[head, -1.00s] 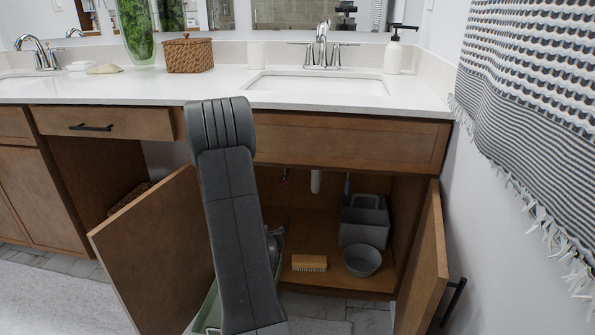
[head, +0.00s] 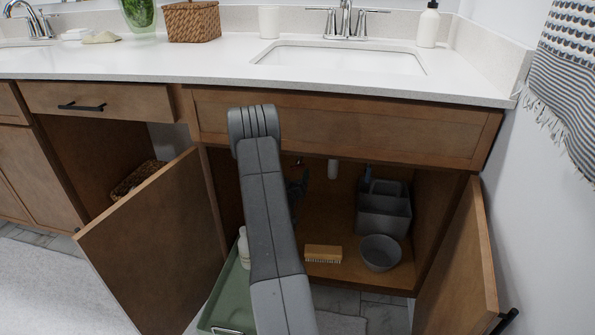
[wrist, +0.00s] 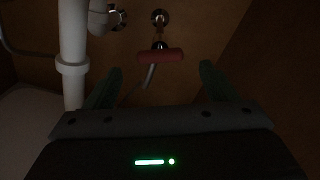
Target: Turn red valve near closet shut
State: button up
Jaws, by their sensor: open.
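A red valve handle (wrist: 161,56) shows in the wrist view, a short horizontal bar below a round chrome wall fitting (wrist: 160,17) inside the dark cabinet. My gripper (wrist: 157,76) is open, with one green finger on each side, below the handle in the picture. The fingers look empty, and I cannot tell how far the handle is from them in depth. In the head view my arm reaches into the open sink cabinet (head: 345,120) and hides much of its left part. My gripper is mostly hidden there.
A white drain pipe (wrist: 73,45) stands left of the handle. The cabinet doors (head: 150,245) and (head: 462,260) hang open on both sides. A brush (head: 323,254), a bowl (head: 380,252) and a grey caddy (head: 384,210) sit inside. A green tray (head: 228,300) is at the front left.

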aim_at(297, 168)
jog(key=w, duration=0.3)
jog(key=w+d+b, duration=0.1)
jog(key=w, duration=0.2)
jog(key=shift+w+d, duration=0.15)
jog(key=shift+w, duration=0.05)
jog(key=c, duration=1)
